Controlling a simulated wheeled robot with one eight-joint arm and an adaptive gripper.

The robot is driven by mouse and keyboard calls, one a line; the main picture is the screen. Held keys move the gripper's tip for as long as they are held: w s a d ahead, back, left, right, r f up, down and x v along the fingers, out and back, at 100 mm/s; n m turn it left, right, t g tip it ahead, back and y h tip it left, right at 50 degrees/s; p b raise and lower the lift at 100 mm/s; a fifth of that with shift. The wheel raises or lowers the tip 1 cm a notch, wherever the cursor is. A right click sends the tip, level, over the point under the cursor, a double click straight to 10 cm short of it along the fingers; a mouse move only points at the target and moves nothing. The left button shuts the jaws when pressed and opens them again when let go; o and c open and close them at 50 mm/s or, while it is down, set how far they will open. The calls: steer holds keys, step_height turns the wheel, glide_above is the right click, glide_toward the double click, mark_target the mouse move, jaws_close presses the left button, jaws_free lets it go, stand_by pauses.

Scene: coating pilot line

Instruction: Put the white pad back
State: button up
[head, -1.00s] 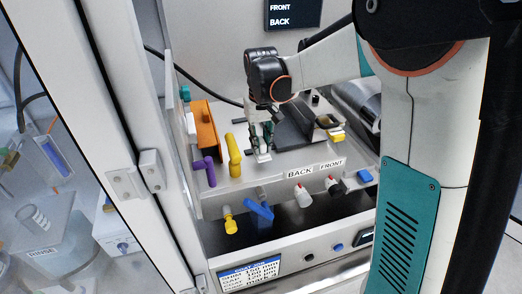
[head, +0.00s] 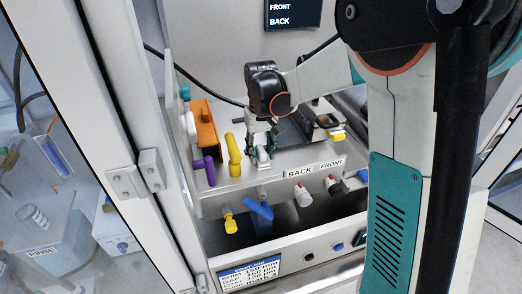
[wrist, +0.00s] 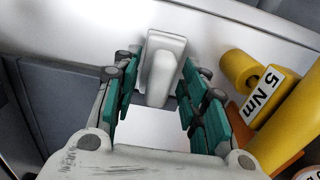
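A small white pad (wrist: 163,68) with a raised rounded grip sits on a pale metal surface in the wrist view. My gripper (wrist: 162,70) has its teal fingers on both sides of the pad's grip, with a narrow gap visible on each side. In the head view my gripper (head: 261,146) points down at the white pad (head: 263,156), behind the BACK label. The fingers partly hide the pad there. Another white piece (head: 190,123) stands at the left beside an orange block; I cannot tell what it is.
A yellow handle (head: 234,155) marked 5 Nm in the wrist view and a purple handle (head: 209,168) stand close left of my gripper. The orange block (head: 205,128) is behind them. Yellow, blue, white and black knobs line the front trough. A cabinet frame (head: 130,120) borders the left.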

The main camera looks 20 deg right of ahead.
mark_target(261, 149)
steer(key=shift+r, duration=0.1)
step_height(261, 149, up, 12)
steer(key=s+f+t, duration=0.1)
steer(key=s+t, duration=0.6)
steer(key=s, duration=1.7)
steer(key=shift+s+f, duration=0.15)
steer(key=shift+f, duration=0.2)
